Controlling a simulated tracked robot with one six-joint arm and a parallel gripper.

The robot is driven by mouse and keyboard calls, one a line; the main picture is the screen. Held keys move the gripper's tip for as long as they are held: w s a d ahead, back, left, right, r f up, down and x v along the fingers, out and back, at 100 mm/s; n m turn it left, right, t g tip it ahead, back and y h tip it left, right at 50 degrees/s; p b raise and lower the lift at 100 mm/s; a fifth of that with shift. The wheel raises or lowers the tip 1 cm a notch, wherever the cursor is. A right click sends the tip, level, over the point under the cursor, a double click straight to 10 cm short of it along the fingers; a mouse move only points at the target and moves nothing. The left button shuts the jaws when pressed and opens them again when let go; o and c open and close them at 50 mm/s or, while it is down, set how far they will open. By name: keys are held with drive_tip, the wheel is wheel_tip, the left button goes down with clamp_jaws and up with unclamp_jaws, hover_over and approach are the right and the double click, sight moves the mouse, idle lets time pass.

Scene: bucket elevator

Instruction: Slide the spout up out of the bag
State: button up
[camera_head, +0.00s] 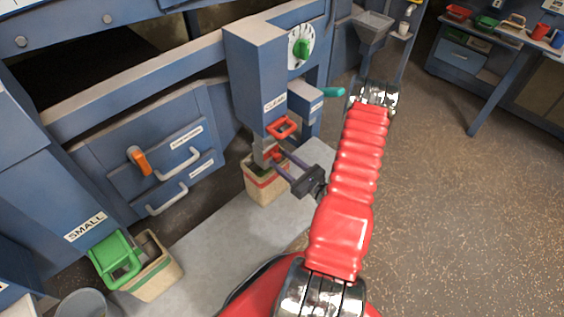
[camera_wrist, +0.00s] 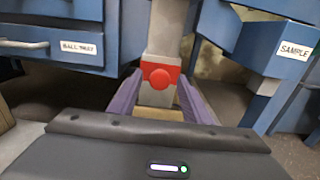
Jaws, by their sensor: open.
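The spout (camera_head: 263,150) is a grey metal chute hanging below the blue housing marked CLEAN, its lower end going down into the tan bag (camera_head: 266,187) with a red band. In the wrist view the spout (camera_wrist: 165,30) is upright and carries a red block with a round red knob (camera_wrist: 160,77). My gripper (camera_head: 281,162) is open, with one purple finger on each side of the red block in the wrist view (camera_wrist: 160,88). I cannot tell whether the fingers touch it. A strip of the bag (camera_wrist: 160,114) shows below. The spout's lower end is hidden.
A red handle (camera_head: 282,127) sits just above, on the housing (camera_head: 257,75). Blue drawers (camera_head: 160,160) stand left, and a teal lever (camera_head: 333,91) sticks out right. Open floor lies right.

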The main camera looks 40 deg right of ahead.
drive_tip(key=shift+w, duration=0.15)
clamp_jaws()
idle(0.5)
